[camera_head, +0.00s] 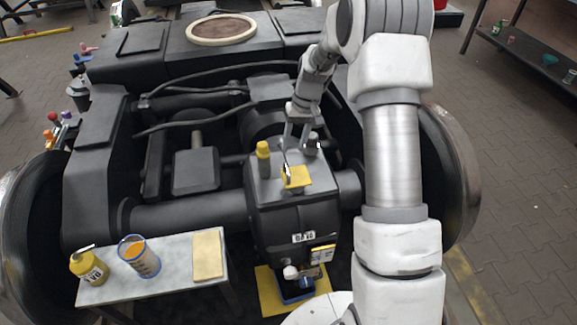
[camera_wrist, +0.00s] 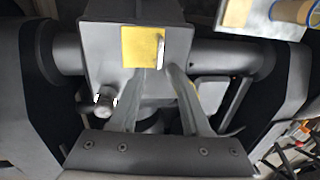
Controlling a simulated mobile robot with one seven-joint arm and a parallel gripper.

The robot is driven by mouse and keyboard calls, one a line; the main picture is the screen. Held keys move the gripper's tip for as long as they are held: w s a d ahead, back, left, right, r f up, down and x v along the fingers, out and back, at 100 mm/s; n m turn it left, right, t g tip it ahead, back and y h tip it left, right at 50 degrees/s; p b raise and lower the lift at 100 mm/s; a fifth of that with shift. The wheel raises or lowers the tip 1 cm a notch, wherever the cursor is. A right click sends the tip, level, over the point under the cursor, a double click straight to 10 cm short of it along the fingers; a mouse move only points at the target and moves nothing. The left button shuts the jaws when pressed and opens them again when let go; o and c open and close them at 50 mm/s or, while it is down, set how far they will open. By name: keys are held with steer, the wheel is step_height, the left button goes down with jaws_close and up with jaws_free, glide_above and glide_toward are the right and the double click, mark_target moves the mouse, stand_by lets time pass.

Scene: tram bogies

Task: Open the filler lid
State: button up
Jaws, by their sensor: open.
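The filler lid (camera_head: 297,178) is a small yellow square plate on top of the dark gearbox housing (camera_head: 290,215). It appears to lie flat, with a thin pale upright tab at one edge. The lid (camera_wrist: 138,47) also shows in the wrist view, just beyond my fingertips, with the pale tab (camera_wrist: 160,52) at its right side. My gripper (camera_head: 297,146) is open and empty, its fingers pointing down above the housing just behind the lid. My gripper (camera_wrist: 159,72) shows two separated fingers in the wrist view. Contact with the lid cannot be told.
A yellow-capped post (camera_head: 263,157) and a metal knob (camera_head: 312,145) stand on the housing on either side of my fingers. A small bench (camera_head: 165,283) at front left holds a yellow can (camera_head: 88,266), a container (camera_head: 139,258) and a yellow cloth-like pad (camera_head: 207,254). Black hoses run behind.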

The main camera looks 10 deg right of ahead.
mark_target(287, 168)
steer(key=f, duration=0.2)
steer(key=a+f+b, duration=0.1)
steer(key=f, duration=0.5)
steer(key=shift+a+b, duration=0.3)
steer(key=shift+b, duration=0.05)
steer(key=shift+c, duration=0.2)
jaws_close()
stand_by(0.8)
